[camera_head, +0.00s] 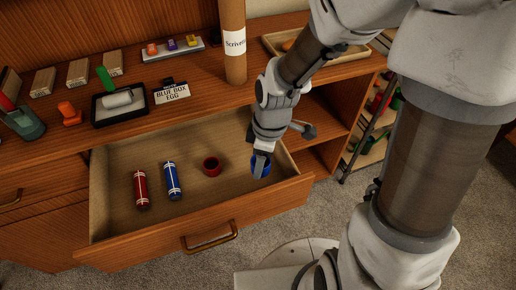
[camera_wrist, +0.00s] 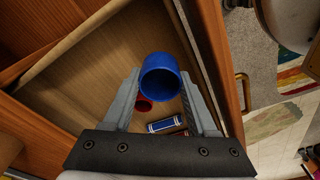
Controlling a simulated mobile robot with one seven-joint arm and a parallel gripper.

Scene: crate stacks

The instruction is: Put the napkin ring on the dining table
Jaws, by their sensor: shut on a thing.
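A blue napkin ring (camera_wrist: 158,88) is between the fingers of my gripper (camera_wrist: 161,80) in the wrist view, and the gripper is shut on it. In the head view, my gripper (camera_head: 259,166) holds the blue ring (camera_head: 266,166) at the right end of the open drawer (camera_head: 150,255). A red ring (camera_head: 212,166) stands in the drawer to the left of it, and is partly hidden behind the blue ring in the wrist view (camera_wrist: 143,105). I cannot make out a dining table in either view.
A red cylinder (camera_head: 141,190) and a blue cylinder (camera_head: 172,181) lie in the drawer. Above it, the desktop holds a "BLUE BOX EGG" sign (camera_head: 172,94), a cardboard tube (camera_head: 233,70) and a black tray (camera_head: 122,106). Carpet (camera_head: 215,268) lies in front of the drawer.

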